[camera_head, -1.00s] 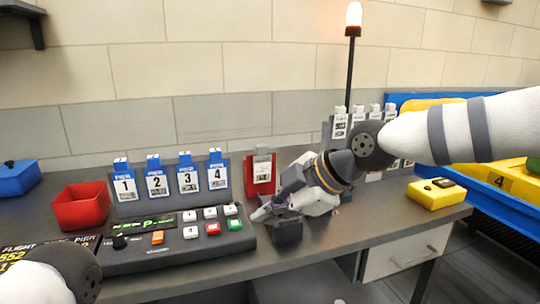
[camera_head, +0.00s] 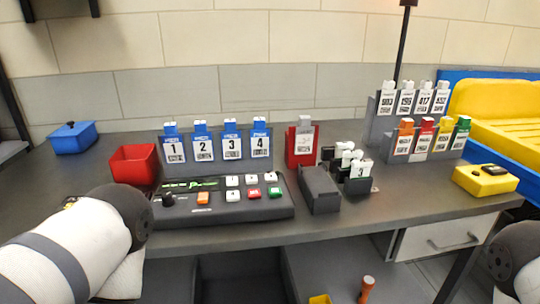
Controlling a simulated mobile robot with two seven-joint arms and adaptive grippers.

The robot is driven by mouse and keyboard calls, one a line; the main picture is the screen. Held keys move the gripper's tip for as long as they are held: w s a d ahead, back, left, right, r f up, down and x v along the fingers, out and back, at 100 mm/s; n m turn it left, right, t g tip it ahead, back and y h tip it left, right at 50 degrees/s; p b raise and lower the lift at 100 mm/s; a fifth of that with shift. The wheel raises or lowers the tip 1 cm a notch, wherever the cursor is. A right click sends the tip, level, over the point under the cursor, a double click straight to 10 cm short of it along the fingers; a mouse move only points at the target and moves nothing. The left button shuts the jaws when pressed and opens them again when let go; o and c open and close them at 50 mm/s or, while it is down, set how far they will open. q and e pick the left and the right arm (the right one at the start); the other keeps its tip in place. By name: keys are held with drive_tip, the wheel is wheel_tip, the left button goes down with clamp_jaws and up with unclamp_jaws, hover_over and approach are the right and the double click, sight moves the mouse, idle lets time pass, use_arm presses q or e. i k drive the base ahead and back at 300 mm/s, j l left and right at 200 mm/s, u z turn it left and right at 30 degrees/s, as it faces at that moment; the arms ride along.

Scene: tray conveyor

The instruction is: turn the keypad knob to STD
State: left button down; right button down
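The dark keypad console (camera_head: 240,214) lies on the grey desk, left of the middle. Its black knob (camera_head: 168,200) is at the console's left end, below a small green-lit display (camera_head: 190,185). The label and the setting of the knob are too small to read. White, red, green and orange buttons sit to the right of the knob. My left arm comes in from the left, its dark joint close to the console's left end; its gripper fingers do not show. Only a piece of my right arm shows at the lower right, and its gripper is out of view.
Blue numbered card holders (camera_head: 231,143) stand behind the console. A red bin (camera_head: 133,164) and a blue box (camera_head: 73,137) are at the left. A grey block (camera_head: 320,190), a red holder (camera_head: 301,145) and a yellow box (camera_head: 485,181) are to the right. The front desk strip between block and yellow box is clear.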

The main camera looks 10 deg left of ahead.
sight(168, 200)
drive_tip(key=u, duration=1)
